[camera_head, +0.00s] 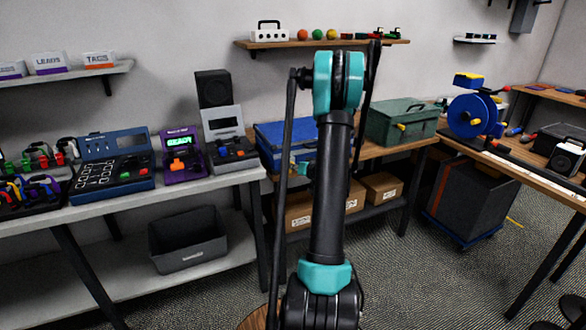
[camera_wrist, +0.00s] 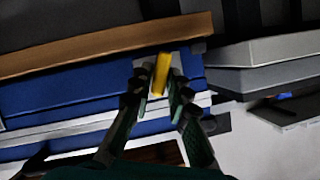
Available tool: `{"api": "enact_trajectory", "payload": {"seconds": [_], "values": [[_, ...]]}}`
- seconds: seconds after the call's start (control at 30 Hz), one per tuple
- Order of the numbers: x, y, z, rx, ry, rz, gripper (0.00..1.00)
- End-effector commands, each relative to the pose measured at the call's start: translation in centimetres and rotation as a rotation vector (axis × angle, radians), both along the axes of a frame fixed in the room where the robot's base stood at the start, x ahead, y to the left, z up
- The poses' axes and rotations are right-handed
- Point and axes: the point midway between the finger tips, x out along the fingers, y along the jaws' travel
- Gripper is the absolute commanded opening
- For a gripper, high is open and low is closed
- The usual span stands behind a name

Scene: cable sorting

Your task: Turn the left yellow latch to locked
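A yellow latch (camera_wrist: 161,73) sticks out from the front of a blue case (camera_wrist: 60,95) in the wrist view. My gripper (camera_wrist: 160,88) is open, with one dark finger on each side of the latch. I cannot tell whether either finger touches it. In the head view the blue case (camera_head: 272,137) stands on the wooden bench, and my arm covers its middle and the gripper area. The case's latches cannot be made out there.
A green case (camera_head: 385,122) with a yellow latch (camera_head: 400,127) stands right of my arm. A grey device (camera_head: 226,135) stands close left of the blue case. Cardboard boxes (camera_head: 381,187) sit on the shelf below. A wall shelf (camera_head: 325,42) hangs above.

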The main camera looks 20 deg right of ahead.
Motion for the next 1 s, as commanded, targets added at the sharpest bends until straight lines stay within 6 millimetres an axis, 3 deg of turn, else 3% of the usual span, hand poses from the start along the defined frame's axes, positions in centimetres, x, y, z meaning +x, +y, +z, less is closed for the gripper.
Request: {"api": "enact_trajectory", "payload": {"seconds": [0.1,0.57,1.0], "values": [[-0.02,0.0,0.01,0.0,0.0,0.0,0.0],[-0.04,-0.16,-0.04,0.053,0.002,-0.002,0.0],[-0.03,-0.48,-0.32,0.392,0.013,-0.002,0.0]]}}
